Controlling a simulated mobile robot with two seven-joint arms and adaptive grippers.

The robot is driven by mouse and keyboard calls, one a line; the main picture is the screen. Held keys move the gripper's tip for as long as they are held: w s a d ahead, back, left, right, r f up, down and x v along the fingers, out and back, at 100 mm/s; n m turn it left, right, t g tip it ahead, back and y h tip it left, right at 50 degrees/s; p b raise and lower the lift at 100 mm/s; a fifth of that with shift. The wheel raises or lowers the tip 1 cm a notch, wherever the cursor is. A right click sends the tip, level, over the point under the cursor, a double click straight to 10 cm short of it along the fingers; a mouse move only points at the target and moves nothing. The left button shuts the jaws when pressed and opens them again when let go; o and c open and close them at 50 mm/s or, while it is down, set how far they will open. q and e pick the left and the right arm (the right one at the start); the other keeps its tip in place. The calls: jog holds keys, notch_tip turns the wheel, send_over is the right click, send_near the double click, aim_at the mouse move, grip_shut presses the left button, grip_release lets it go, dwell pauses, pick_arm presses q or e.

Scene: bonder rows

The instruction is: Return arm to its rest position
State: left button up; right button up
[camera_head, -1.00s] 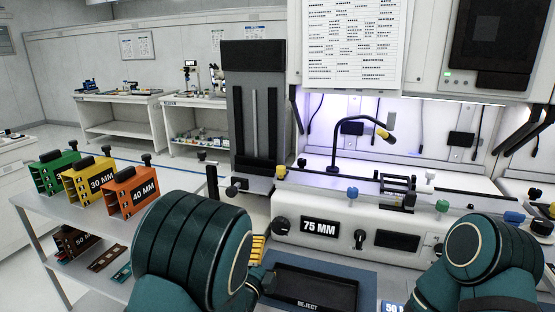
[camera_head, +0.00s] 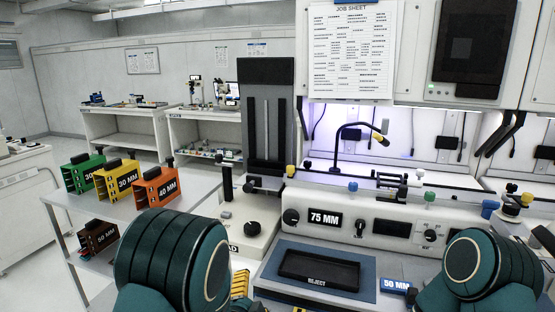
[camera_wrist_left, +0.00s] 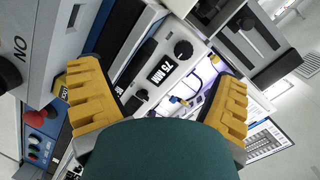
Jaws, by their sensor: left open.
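My left arm (camera_head: 170,262) shows as a dark teal, ribbed link at the bottom of the head view. A ridged yellow finger of my left gripper (camera_head: 241,283) peeks out beside it, mostly hidden. In the left wrist view, my left gripper (camera_wrist_left: 160,75) has its two yellow fingers wide apart, with nothing between them. The bench machine with its 75 MM display (camera_wrist_left: 162,70) shows beyond the gap. My right arm (camera_head: 490,265) shows as a teal link at bottom right. Its gripper is out of view.
A black REJECT tray (camera_head: 320,270) lies on a blue-grey mat by the machine (camera_head: 375,225). A shelf cart (camera_head: 150,207) at left carries green, yellow and orange holders, with a brown one below.

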pick_arm(q)
jog(key=s+a+f+n+g+y, duration=0.1)
jog(key=s+a+f+n+g, duration=0.15)
jog(key=s+f+n, duration=0.35)
jog(key=s+a+f+n+g+y, duration=0.1)
jog(key=s+a+f+n+g, duration=0.2)
jog(key=f, duration=0.5)
jog(key=s+d+f+n+g+h, duration=0.1)
jog(key=s+f+n+g, duration=0.1)
jog(key=s+n+g, duration=0.2)
jog(key=s+d+f+n+g+h, duration=0.1)
jog(key=s+f+n+g, duration=0.2)
jog(key=s, duration=0.8)
jog(key=shift+f+n+g, duration=0.3)
jog(key=shift+n+g, duration=0.15)
jog(key=shift+n, duration=0.05)
dwell(2.8)
